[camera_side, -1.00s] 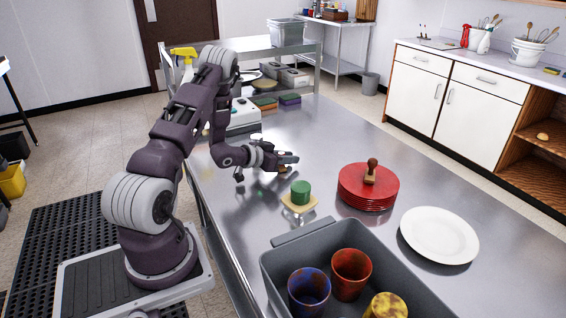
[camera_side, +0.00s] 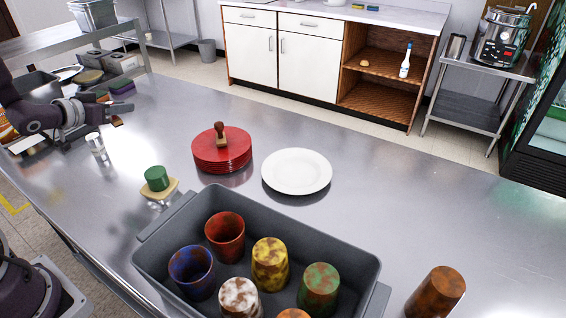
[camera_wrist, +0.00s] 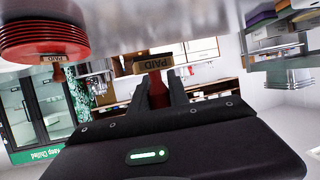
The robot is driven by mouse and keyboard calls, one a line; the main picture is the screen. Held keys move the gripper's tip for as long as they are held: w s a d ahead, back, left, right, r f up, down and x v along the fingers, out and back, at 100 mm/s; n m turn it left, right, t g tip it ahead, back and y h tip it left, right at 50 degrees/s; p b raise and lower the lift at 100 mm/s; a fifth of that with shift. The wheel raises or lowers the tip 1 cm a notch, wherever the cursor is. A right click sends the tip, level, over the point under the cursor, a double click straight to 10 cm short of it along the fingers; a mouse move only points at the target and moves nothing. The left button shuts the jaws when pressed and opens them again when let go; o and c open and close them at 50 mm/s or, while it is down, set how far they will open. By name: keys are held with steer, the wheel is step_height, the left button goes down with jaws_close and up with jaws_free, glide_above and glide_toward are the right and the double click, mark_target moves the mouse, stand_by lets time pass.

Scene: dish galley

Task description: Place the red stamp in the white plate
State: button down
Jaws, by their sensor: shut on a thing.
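My gripper (camera_wrist: 158,95) is shut on the red stamp (camera_wrist: 157,88), which has a red handle and a wooden block marked PAID. In the side view, my gripper (camera_side: 112,118) is at the far left, above the table and well left of the white plate. The white plate (camera_side: 297,172) lies flat and empty on the steel table. A similar stamp (camera_side: 221,137) with a brownish-red handle stands on a stack of red plates (camera_side: 222,155), between my gripper and the white plate.
A grey bin (camera_side: 150,262) with several coloured cups stands in front. A green cylinder (camera_side: 156,180) rests on a yellowish pad over a glass, left of the bin. A clear shaker (camera_side: 95,143) stands near my gripper. A brown cup (camera_side: 437,292) is at the right. The table right of the plate is clear.

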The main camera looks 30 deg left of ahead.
step_height(320, 180, up, 2)
steer(key=r, duration=0.1)
steer(key=m+g+h, duration=0.4)
steer(key=m+h, duration=0.7)
steer(key=h, duration=0.1)
glide_above(301, 179)
step_height(301, 179, down, 16)
steer(key=shift+w+r, duration=0.1)
steer(key=shift+r, duration=0.05)
steer(key=c, duration=1.7)
jaws_free()
steer(key=o, duration=0.4)
steer(key=shift+o, duration=0.2)
